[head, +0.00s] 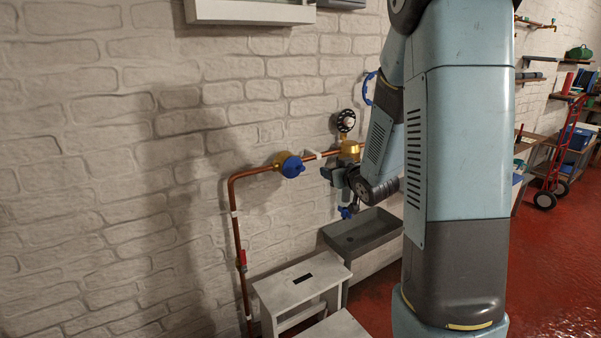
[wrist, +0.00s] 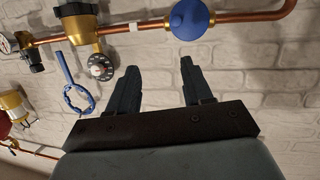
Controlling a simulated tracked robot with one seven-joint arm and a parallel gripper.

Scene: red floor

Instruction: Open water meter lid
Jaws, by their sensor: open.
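A round blue cover (head: 290,165) on a brass body sits on the copper pipe and looks like the water meter with its lid shut. The cover also shows at the top of the wrist view (wrist: 190,18). My gripper (wrist: 158,66) is open and empty, its two dark fingers spread in front of the white brick wall. The cover lies beyond the right fingertip, apart from it in the picture. In the head view my gripper (head: 330,175) is right of the cover and slightly lower, partly hidden by my arm. The cover's hinge cannot be made out.
A dial gauge (head: 345,121) stands over a brass fitting (head: 350,149) right of the cover. A blue ring handle (wrist: 78,98) is left of my fingers. A grey basin (head: 360,232) and white step stool (head: 302,282) are below. The wall left of the pipe is bare.

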